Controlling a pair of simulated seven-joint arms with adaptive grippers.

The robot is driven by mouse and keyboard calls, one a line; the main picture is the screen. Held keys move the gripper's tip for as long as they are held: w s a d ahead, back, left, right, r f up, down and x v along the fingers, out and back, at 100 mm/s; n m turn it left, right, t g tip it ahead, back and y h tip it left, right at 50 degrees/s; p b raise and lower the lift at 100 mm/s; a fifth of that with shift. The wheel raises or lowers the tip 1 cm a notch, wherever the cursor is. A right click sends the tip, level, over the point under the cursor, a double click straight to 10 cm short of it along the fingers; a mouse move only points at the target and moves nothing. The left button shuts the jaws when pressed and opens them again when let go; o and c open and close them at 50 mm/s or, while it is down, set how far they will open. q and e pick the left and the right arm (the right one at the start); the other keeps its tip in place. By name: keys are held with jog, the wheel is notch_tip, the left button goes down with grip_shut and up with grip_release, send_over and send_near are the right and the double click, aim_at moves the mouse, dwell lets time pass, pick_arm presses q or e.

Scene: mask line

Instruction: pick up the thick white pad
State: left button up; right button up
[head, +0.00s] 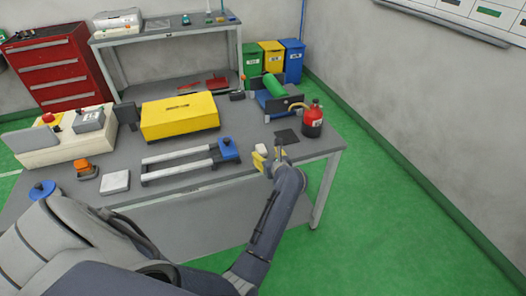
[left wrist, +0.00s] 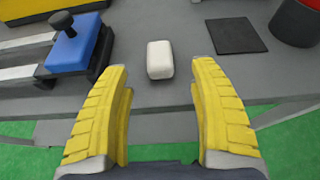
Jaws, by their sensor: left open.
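A small, thick white pad (head: 262,149) lies on the grey table near its front edge, right of the blue block on the rail frame. In the left wrist view the pad (left wrist: 160,60) is a rounded white block, lying just beyond the fingertips and centred between them. My left gripper (head: 269,158) has yellow fingers and is open, with nothing between them. In the left wrist view my left gripper (left wrist: 158,72) is spread wider than the pad and does not touch it. My right gripper is not in view.
A blue block with a black knob (left wrist: 72,48) stands left of the pad. A dark flat plate (left wrist: 236,32) lies right of it, with a red canister (head: 312,122) beyond. A flatter white square (head: 115,181) lies at the table's left. The yellow case (head: 180,122) is farther back.

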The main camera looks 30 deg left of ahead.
aim_at(263, 151)
pick_arm(q)
jog(key=shift+x, duration=3.05)
jog(key=c, duration=1.1)
